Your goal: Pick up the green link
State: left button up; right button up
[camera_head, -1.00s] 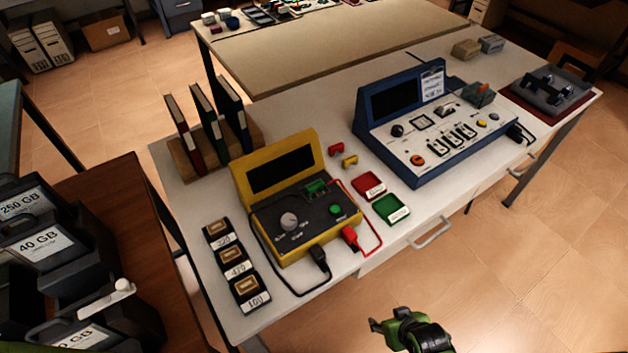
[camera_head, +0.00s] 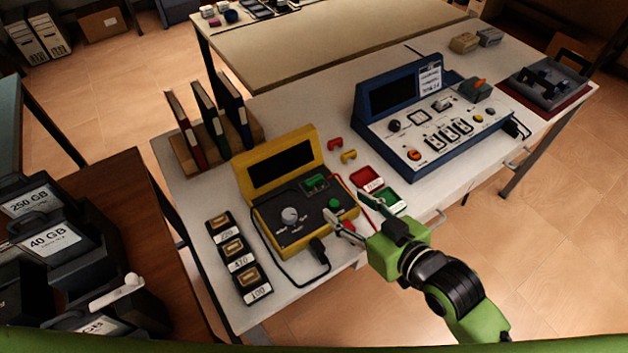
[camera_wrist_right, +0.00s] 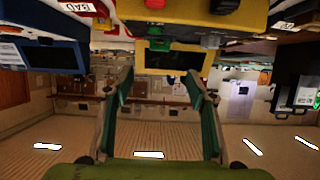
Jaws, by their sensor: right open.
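The green link (camera_head: 315,183) sits on the dark panel of the yellow tester (camera_head: 300,150), just below its screen. My right gripper (camera_head: 348,207) is open and empty. It reaches in from the lower right, over the tester's right front corner, with its fingertips to the right of and nearer than the link, apart from it. The wrist view shows the two fingers spread (camera_wrist_right: 160,105), with the yellow tester beyond them at the top. A green part (camera_wrist_right: 211,40) shows there; I cannot tell if it is the link. My left gripper is not in view.
A red tray (camera_head: 368,178) and a green tray (camera_head: 390,202) lie right of the tester, close to the gripper. Small red (camera_head: 334,144) and yellow (camera_head: 348,156) links lie behind. A blue console (camera_head: 432,120) stands to the right. Cables run at the tester's front.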

send_near(315, 181)
jog(key=x, duration=0.3)
jog(key=shift+w+a+p, duration=0.15)
jog(key=shift+w+p, duration=0.05)
jog(key=shift+p, duration=0.15)
jog(key=p+x, duration=0.1)
jog(key=x, duration=0.3)
jog(key=shift+w+a+f, duration=0.1)
jog(key=shift+w+f, duration=0.1)
jog(key=shift+w, duration=0.1)
jog(key=shift+w+a+f, duration=0.1)
jog(key=shift+w+a, duration=0.05)
jog(key=shift+w, duration=0.05)
jog(key=c, duration=1)
